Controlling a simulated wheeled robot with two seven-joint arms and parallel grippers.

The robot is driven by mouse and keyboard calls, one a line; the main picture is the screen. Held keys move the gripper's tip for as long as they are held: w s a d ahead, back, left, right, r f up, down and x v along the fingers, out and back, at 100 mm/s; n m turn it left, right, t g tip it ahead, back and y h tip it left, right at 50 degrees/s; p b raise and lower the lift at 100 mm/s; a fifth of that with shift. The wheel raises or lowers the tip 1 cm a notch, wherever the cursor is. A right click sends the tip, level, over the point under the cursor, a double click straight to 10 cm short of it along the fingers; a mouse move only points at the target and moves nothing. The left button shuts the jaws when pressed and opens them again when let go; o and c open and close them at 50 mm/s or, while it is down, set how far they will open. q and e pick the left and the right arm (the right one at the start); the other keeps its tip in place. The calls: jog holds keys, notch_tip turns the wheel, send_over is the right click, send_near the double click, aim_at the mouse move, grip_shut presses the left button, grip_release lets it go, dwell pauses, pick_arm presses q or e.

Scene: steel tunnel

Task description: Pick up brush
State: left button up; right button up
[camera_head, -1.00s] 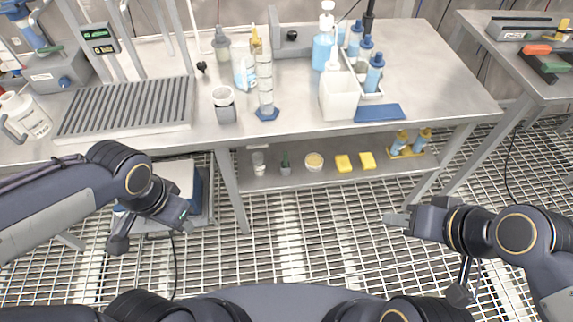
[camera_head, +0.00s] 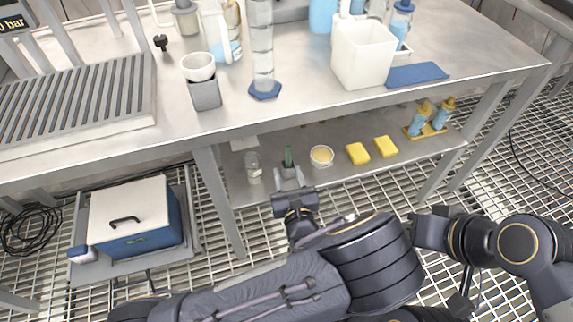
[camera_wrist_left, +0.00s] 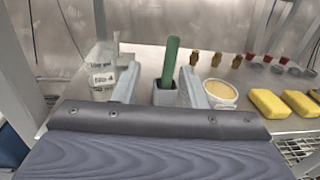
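The brush shows as a green handle (camera_head: 288,157) standing upright in a small grey holder on the lower shelf; its lower end is hidden in the holder. In the left wrist view the green handle (camera_wrist_left: 170,62) stands between and beyond my fingers. My left gripper (camera_head: 289,175) is open and empty, just in front of the holder, its fingers pointing at it. In the left wrist view my left gripper (camera_wrist_left: 158,88) has one finger on each side of the grey holder (camera_wrist_left: 165,95).
The tabletop edge overhangs above. A blue box (camera_head: 140,222) is at lower left.

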aim_at(289, 157)
pick_arm(q)
jog(key=shift+w+d+f+m+h, duration=0.4)
jog(key=shift+w+d+m+h, duration=0.05)
jog(key=shift+w+m+h, duration=0.1)
jog(key=w, duration=0.2)
jog(key=w+b, duration=0.1)
jog(key=w, duration=0.1)
jog(key=w+a+b, duration=0.1)
jog(key=w, duration=0.1)
jog(key=shift+w, duration=0.15)
jog(key=shift+w+r, duration=0.1)
jog(key=shift+w, duration=0.15)
grip_shut()
